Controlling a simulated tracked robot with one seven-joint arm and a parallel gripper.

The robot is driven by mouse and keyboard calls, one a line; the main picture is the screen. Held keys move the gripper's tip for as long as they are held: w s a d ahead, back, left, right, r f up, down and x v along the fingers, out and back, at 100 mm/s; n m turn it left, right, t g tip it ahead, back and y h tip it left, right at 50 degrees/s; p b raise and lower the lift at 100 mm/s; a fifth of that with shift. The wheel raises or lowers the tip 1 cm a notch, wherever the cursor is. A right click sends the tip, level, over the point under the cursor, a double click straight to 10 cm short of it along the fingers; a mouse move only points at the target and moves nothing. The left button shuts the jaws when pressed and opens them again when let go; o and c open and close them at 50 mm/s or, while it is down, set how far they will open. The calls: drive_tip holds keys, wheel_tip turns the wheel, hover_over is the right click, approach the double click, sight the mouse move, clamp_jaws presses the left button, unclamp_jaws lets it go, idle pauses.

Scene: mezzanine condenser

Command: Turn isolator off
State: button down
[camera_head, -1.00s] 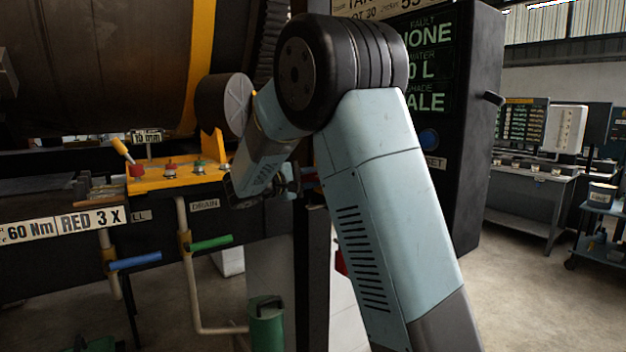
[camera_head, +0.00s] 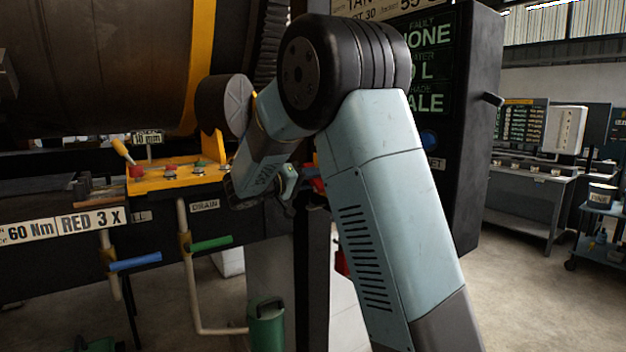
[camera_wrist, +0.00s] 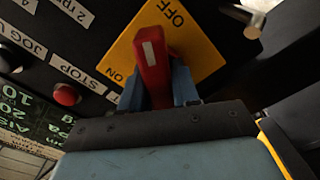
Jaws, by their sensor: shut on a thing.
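The isolator shows in the wrist view as a red handle (camera_wrist: 153,62) on a yellow plate (camera_wrist: 198,52). OFF is printed at the plate's upper right and ON at its lower left. A white mark is on the handle, between the two labels; I cannot tell which position it is in. My gripper (camera_wrist: 158,86) has its blue fingers on both sides of the handle, shut on it. In the head view my gripper (camera_head: 293,186) is beside the dark cabinet post, and my arm hides most of the isolator.
A red button (camera_wrist: 66,94) marked STOP sits on the black panel left of the plate. A dark cabinet (camera_head: 475,130) with a green display stands behind my arm.

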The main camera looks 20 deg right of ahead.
drive_tip(key=shift+f+m, duration=0.2)
drive_tip(key=shift+m, duration=0.8)
drive_tip(key=c, duration=0.9)
unclamp_jaws()
drive_tip(key=shift+r, duration=0.1)
drive_tip(key=v, duration=1.3)
drive_tip(key=shift+a, duration=0.4)
drive_tip(key=shift+s, duration=0.1)
